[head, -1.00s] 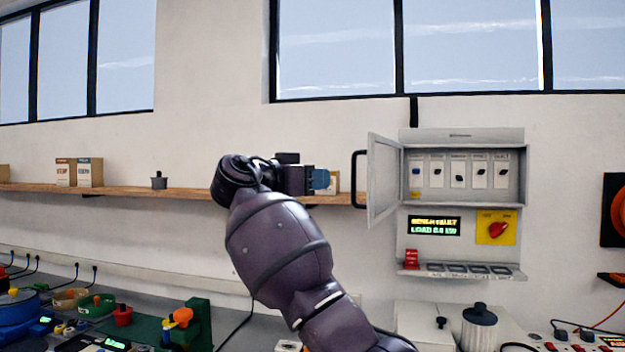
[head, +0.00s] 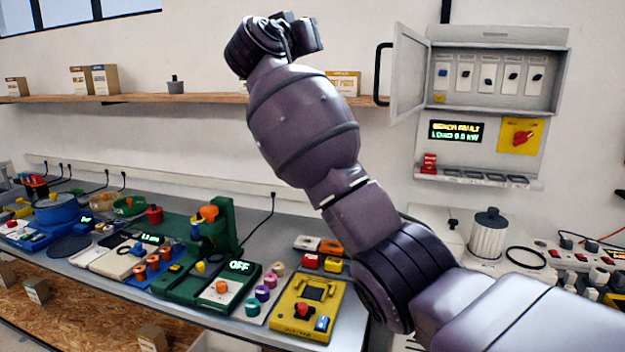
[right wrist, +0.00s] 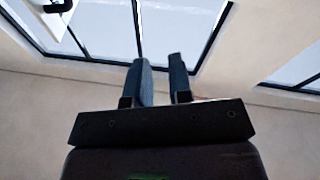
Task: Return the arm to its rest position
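My right arm reaches in from the lower right of the head view, bent upward in front of the wall shelf. My right gripper (head: 306,34) is raised near the top of the picture, above the shelf, with its fingers mostly hidden there. In the right wrist view the gripper (right wrist: 162,78) points up towards the windows. Its two blue-grey fingers stand apart with nothing between them. My left gripper is not in view.
The wall cabinet (head: 490,105) is right of my arm, its glass door (head: 407,72) swung open towards the arm. The wooden shelf (head: 215,98) runs behind. Below, the bench carries several devices, including a yellow box (head: 306,308) and a grey canister (head: 487,236).

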